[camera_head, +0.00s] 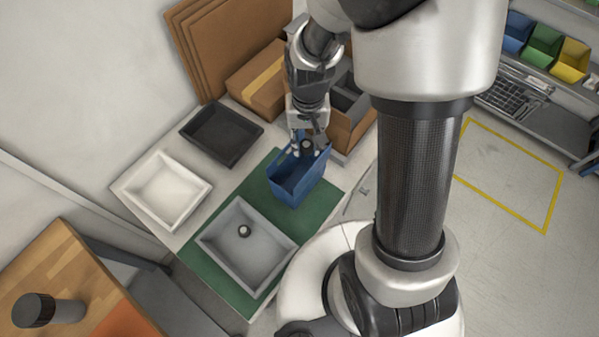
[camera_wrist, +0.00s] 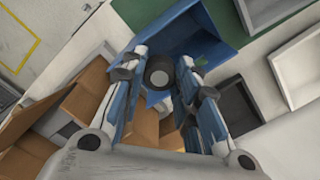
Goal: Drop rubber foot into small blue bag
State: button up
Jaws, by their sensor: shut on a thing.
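My gripper (camera_head: 307,143) is shut on a dark round rubber foot (camera_wrist: 159,73) with a light centre; the foot also shows in the head view (camera_head: 307,146). The gripper holds it above the near-back part of the small blue bag (camera_head: 290,186), which stands open on a green mat (camera_head: 328,192). In the wrist view the blue bag (camera_wrist: 205,38) opens just beyond the fingertips. The bag's inner floor is partly hidden in the head view.
A white tray (camera_head: 162,205) and a black tray (camera_head: 250,143) stand left of the mat. Cardboard boxes (camera_head: 262,80) stand behind the bag, close to my gripper. A wooden table (camera_head: 60,265) is at lower left. Coloured bins (camera_head: 543,43) sit on a shelf at upper right.

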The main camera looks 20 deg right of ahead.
jog(key=shift+f+b, duration=1.15)
jog(key=shift+f, duration=0.75)
jog(key=shift+r, duration=0.1)
jog(key=o, duration=1)
jog(key=shift+c, duration=0.2)
jog(key=shift+w, duration=0.1)
notch_tip(320, 180, up, 11)
jog(key=shift+f, duration=0.1)
jog(key=shift+r, duration=0.6)
